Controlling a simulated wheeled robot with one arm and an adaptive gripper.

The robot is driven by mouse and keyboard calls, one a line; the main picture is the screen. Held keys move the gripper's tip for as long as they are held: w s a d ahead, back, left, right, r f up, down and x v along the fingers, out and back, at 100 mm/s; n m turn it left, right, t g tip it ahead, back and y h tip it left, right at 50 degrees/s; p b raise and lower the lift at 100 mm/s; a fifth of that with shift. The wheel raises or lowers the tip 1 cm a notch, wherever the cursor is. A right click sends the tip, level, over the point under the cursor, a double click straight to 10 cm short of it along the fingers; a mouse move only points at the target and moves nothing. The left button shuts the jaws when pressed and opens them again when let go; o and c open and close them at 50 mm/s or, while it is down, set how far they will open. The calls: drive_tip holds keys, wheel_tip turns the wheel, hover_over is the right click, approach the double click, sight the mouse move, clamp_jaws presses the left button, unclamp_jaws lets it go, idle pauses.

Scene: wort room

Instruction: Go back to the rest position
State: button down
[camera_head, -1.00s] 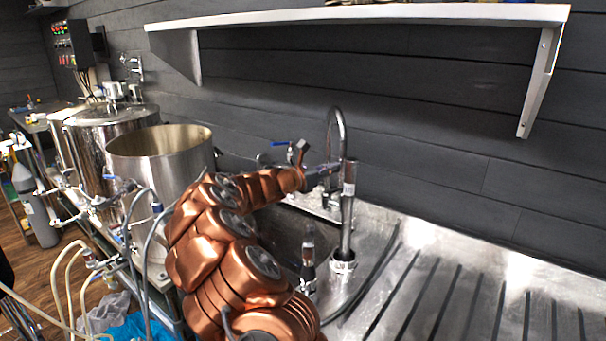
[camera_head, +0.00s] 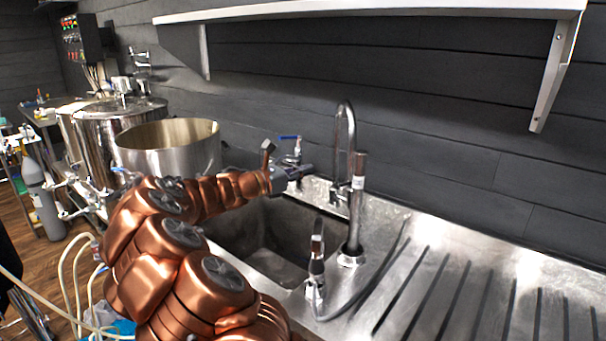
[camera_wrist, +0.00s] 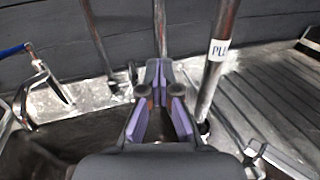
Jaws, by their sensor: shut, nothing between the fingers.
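My gripper (camera_head: 308,169) reaches out over the back of the sink at the end of my copper arm. In the wrist view its purple-edged fingers (camera_wrist: 163,70) come together at the tips with nothing held between them. The steel sink basin (camera_head: 262,243) lies below it. The tall curved faucet (camera_head: 347,120) stands just right of the gripper in the head view. A labelled steel pipe (camera_wrist: 213,65) stands right of the fingers in the wrist view, apart from them.
A blue-handled tap (camera_head: 291,145) is behind the gripper. An open steel pot (camera_head: 170,150) stands to the left. The ribbed drainboard (camera_head: 470,290) is clear. A white shelf (camera_head: 370,14) hangs above.

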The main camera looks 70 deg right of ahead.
drive_tip(key=shift+w+a, duration=0.15)
drive_tip(key=shift+a, duration=0.05)
drive_tip(key=shift+a, duration=0.1)
drive_tip(key=s+a+f+m+t+y, duration=0.2)
drive_tip(key=a+f+m+y, duration=0.1)
drive_tip(key=a, duration=1.6)
drive_tip(key=s+a+f+m+t+y+p, duration=0.1)
drive_tip(key=a+f+y, duration=0.5)
drive_tip(key=a, duration=1.3)
drive_tip(key=s+a+f+m+t+y, duration=0.3)
drive_tip(key=a+m+y, duration=0.3)
drive_tip(key=a, duration=1.3)
drive_tip(key=shift+s+a+f+m+t+p, duration=0.25)
drive_tip(key=shift+s+f+m+t+p, duration=0.15)
drive_tip(key=shift+f+m+t, duration=0.45)
drive_tip(key=shift+d+r, duration=0.1)
